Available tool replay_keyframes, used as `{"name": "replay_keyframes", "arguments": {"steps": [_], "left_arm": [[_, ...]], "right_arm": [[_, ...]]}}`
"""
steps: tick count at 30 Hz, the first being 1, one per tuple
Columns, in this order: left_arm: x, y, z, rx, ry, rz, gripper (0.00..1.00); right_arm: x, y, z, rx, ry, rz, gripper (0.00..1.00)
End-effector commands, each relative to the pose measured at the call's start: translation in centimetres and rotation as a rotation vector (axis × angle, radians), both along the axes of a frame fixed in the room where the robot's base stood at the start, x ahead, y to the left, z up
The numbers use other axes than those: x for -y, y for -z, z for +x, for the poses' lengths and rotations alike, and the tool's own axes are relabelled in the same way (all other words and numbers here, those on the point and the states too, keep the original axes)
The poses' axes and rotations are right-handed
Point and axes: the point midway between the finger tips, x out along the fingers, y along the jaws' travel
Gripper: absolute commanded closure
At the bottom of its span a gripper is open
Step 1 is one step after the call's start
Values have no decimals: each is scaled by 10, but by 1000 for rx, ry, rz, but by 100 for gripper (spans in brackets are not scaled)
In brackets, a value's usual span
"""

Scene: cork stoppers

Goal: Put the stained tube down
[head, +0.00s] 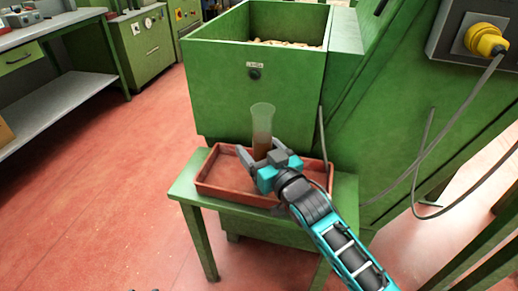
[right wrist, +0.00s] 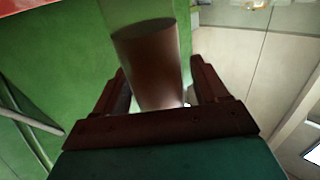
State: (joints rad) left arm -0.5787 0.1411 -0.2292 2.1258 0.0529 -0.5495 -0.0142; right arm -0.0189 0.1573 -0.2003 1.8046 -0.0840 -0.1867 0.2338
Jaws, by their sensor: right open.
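The stained tube (head: 263,122) is a clear, upright cylinder with a brown lower part. In the head view it stands over the red tray (head: 213,183), its foot hidden behind my right gripper (head: 259,156). I cannot tell for sure whether its foot touches the tray floor. My right gripper is open, with its fingers on either side of the tube. In the right wrist view, the tube (right wrist: 150,65) shows between the spread fingers, with a gap on at least the right side. My left gripper is not in view.
The tray lies on a small green table (head: 184,188). Behind it stands a green bin (head: 222,87) holding cork stoppers (head: 285,44). A grey cable (head: 408,172) hangs at the right from a yellow plug (head: 484,40). The red floor at the left is clear.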

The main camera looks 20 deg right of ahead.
Motion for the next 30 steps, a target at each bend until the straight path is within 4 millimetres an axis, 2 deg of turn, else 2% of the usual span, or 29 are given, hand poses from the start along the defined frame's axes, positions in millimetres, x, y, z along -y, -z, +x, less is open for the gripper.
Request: {"name": "replay_keyframes", "arguments": {"steps": [5, 8, 21, 30], "left_arm": [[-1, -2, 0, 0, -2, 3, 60], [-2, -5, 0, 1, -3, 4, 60], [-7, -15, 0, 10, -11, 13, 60], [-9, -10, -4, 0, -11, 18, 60]], "right_arm": [[1, -3, -4, -2, 0, 0, 27], [3, -4, -16, -2, 0, 1, 27], [18, -4, -94, -4, -1, -2, 27], [21, 2, -119, -22, -1, -3, 27]]}}
